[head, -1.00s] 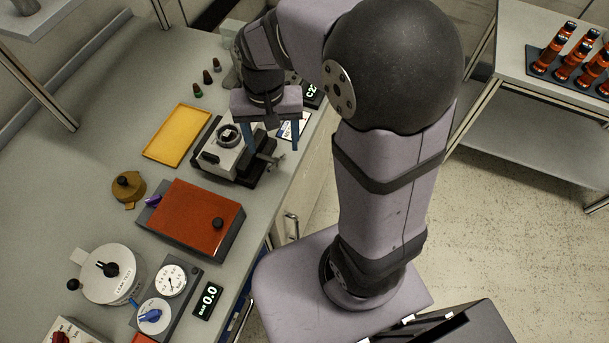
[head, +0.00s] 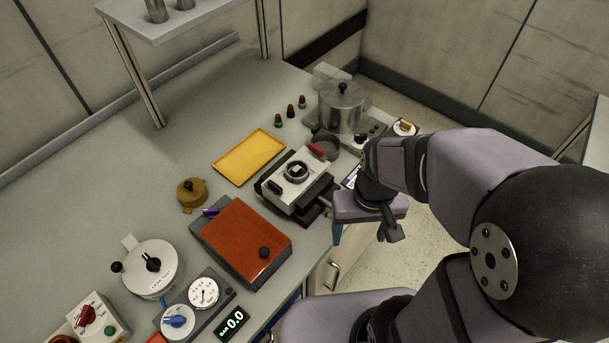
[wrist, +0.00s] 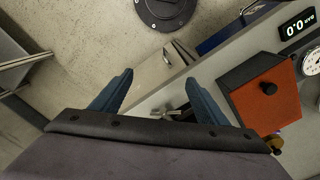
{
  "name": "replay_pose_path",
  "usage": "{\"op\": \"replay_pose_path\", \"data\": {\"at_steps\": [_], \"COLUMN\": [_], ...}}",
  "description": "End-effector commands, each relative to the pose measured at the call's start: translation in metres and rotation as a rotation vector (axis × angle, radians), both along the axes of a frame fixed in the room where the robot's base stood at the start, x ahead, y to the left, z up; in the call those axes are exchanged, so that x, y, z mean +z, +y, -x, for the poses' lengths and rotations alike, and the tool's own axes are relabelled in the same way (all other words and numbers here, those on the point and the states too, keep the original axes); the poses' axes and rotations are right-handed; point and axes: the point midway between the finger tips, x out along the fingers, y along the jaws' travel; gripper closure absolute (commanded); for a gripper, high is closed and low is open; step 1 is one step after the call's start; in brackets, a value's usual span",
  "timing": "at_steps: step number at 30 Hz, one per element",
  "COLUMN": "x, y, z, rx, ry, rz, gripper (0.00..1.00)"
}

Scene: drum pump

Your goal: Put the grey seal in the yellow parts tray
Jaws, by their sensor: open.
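The yellow parts tray (head: 225,173) lies flat on the bench and looks empty. Right of it, a white-topped block (head: 312,179) sits in a dark clamp-like fixture. A dark grey ring (head: 297,171) sits on top of the block; I cannot tell for sure whether it is the grey seal. My gripper (head: 360,233) is open and empty, with blue fingers pointing down, right of the fixture and around the bench's front edge. In the wrist view my gripper (wrist: 160,78) shows spread fingers with nothing between them; the tray is out of that view.
A red-topped box (head: 240,238) stands left of the fixture, with a brass cap (head: 191,193) behind it. A steel pot (head: 341,107), a dark grey cup (head: 326,146) and several small bottles (head: 290,111) stand beyond. Bare bench lies left of the tray.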

Motion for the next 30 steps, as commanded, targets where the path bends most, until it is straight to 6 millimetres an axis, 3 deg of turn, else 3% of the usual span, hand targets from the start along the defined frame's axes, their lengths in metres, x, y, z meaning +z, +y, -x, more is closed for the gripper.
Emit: {"op": "replay_pose_path", "data": {"at_steps": [5, 8, 12, 18, 24, 30], "x": [0.015, 0.027, 0.043, 0.057, 0.062, 0.063], "y": [0.01, 0.022, 0.046, 0.084, 0.109, 0.116], "z": [-0.034, -0.065, -0.113, -0.167, -0.194, -0.201], "rx": [-0.016, -0.035, -0.069, -0.115, -0.144, -0.153], "ry": [0.0, -0.001, 0.001, 0.002, 0.001, 0.001], "rz": [0.0, 0.0, 0.0, 0.0, -0.001, -0.001], "gripper": [0.32, 0.32, 0.32, 0.32, 0.32, 0.32]}}
